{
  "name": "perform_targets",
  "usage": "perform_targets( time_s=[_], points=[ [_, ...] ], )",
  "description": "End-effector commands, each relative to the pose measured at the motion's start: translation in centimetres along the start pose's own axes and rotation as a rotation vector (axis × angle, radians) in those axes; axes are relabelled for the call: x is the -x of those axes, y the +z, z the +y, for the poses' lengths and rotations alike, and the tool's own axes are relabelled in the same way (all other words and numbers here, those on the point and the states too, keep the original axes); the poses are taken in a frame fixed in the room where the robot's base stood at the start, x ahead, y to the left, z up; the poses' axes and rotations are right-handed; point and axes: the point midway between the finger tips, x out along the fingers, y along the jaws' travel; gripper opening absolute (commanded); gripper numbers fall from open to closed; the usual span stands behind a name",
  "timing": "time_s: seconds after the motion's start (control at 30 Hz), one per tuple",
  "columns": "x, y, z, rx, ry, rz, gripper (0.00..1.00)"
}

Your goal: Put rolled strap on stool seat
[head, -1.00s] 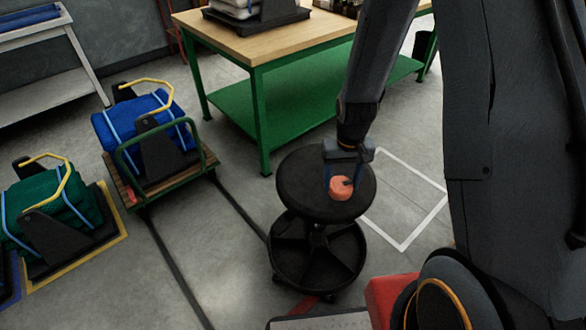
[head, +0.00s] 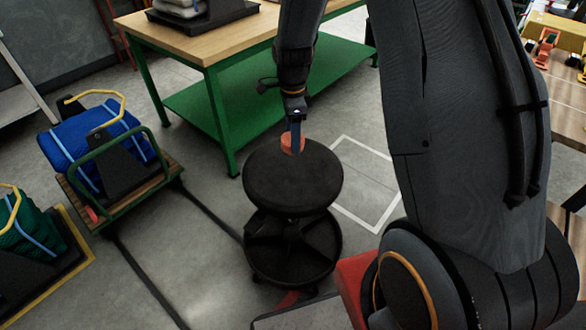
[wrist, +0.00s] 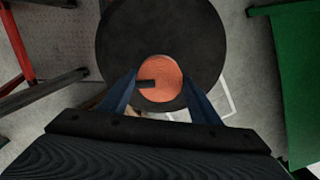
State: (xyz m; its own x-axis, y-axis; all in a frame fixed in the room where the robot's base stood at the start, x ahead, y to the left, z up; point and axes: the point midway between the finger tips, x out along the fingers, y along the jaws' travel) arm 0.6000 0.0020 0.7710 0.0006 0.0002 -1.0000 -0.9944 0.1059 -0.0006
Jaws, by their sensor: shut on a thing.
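The rolled strap is a small orange roll (head: 287,144) with a dark tab, seen best in the wrist view (wrist: 166,72). My gripper (head: 293,138) is shut on it, with a blue finger on each side in the wrist view (wrist: 160,88). The stool seat (head: 290,182) is a round black disc above a black lower tray. In the head view the strap overlaps the seat's far edge. In the wrist view it lies in front of the seat (wrist: 160,25), near its lower rim. I cannot tell whether it touches the seat.
A green bench with a wooden top (head: 215,45) stands behind the stool. A cart with a blue bundle (head: 75,140) is to the left. A red box (head: 353,280) is in front, beside my arm. The seat's visible top is otherwise bare.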

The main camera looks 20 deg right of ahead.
Motion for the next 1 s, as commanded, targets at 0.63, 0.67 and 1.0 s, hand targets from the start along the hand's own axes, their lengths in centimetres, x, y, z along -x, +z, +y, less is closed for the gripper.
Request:
perform_targets(
  time_s=[0.63,0.67,1.0],
  points=[
    [-7.1,0.0,-0.1,-0.056,0.004,0.000,0.30],
    [-7.6,0.0,-0.1,-0.056,0.003,0.000,0.30],
    [-9.8,0.0,-0.3,-0.055,-0.001,0.000,0.30]
  ],
)
